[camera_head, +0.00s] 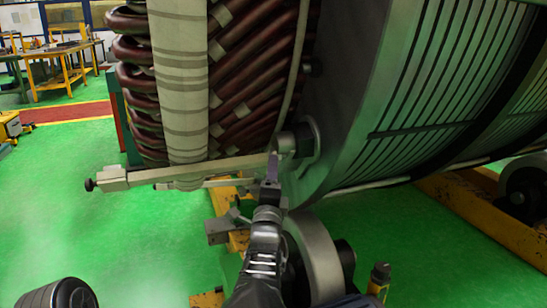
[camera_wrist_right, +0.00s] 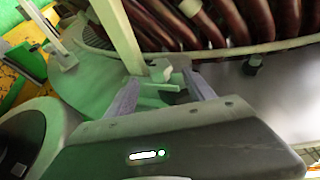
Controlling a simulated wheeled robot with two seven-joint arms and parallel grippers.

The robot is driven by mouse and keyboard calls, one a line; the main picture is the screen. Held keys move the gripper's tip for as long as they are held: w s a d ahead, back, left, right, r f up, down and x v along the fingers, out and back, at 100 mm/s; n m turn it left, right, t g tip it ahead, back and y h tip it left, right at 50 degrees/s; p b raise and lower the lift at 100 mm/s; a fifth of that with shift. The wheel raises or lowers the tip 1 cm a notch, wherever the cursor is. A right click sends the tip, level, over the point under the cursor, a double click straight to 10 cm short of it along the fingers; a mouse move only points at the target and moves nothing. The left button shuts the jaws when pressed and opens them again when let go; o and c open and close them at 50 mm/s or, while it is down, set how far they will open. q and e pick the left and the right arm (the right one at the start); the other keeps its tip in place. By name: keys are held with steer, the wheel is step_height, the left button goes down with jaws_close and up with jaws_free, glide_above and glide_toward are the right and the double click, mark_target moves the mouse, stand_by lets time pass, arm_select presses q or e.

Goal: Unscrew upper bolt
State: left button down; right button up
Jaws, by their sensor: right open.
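A thick silver bolt-like fitting (camera_head: 296,140) sticks out of the stator's grey end plate, just beyond my right gripper in the head view. A smaller dark bolt (camera_head: 309,68) sits higher on the plate. My right gripper (camera_head: 273,172) is upright at the right end of a pale clamp bar (camera_head: 190,170). In the right wrist view the gripper (camera_wrist_right: 161,76) has its fingers apart, on either side of the end of the pale bar (camera_wrist_right: 118,35) and a small light block (camera_wrist_right: 160,73). I cannot tell whether the fingers touch it. My left gripper is not shown.
Dark red windings (camera_head: 130,80) and a pale wrapped ring (camera_head: 182,80) fill the space above the bar. A metal roller (camera_head: 318,262) on a yellow frame (camera_head: 450,200) stands close to the right of my right arm.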

steer(key=shift+x, duration=3.85)
jaws_close()
